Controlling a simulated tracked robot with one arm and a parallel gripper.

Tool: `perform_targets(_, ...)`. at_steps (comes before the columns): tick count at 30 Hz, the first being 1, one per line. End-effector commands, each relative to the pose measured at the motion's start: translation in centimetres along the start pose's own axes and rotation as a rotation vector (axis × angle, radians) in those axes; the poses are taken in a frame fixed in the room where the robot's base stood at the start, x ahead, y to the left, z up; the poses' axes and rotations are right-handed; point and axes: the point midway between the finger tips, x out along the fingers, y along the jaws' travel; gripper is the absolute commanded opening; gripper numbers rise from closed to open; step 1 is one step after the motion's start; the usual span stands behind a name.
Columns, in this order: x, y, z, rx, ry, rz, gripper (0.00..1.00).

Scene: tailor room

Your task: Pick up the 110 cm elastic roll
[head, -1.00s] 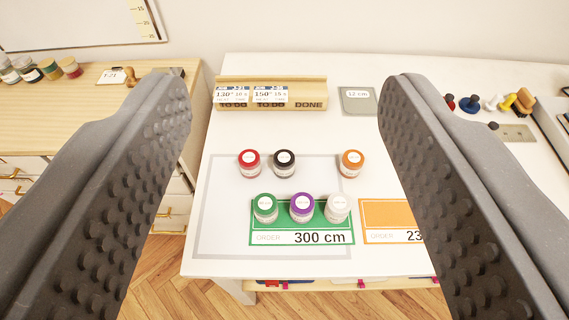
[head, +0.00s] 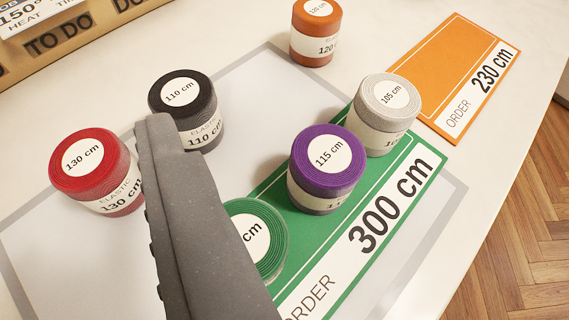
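The 110 cm elastic roll (head: 195,115) is black with a white label and stands upright on the pale mat (head: 250,85), left of centre in the head view. One grey finger of my gripper (head: 162,135) shows. Its tip overlaps the lower left edge of the black roll in the picture; I cannot tell if they touch. The finger's studded side faces left, away from the black roll, and nothing is against it. The other finger is out of view, so my gripper is open.
A red 130 cm roll (head: 92,170) stands left of the finger. A green roll (head: 262,235), purple 115 cm roll (head: 326,168) and light grey 105 cm roll (head: 385,112) stand on the green 300 cm card (head: 405,175). An orange 120 cm roll (head: 315,30) and orange 230 cm card (head: 455,70) are behind.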

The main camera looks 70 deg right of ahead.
Motion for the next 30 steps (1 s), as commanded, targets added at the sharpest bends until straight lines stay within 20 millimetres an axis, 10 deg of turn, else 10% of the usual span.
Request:
perform_targets(6, 0.2, 4.7, 3.7, -0.078, -0.004, 0.165, 0.57)
perform_targets(30, 8.6, 5.8, 4.2, -0.085, -0.004, 0.164, 0.57)
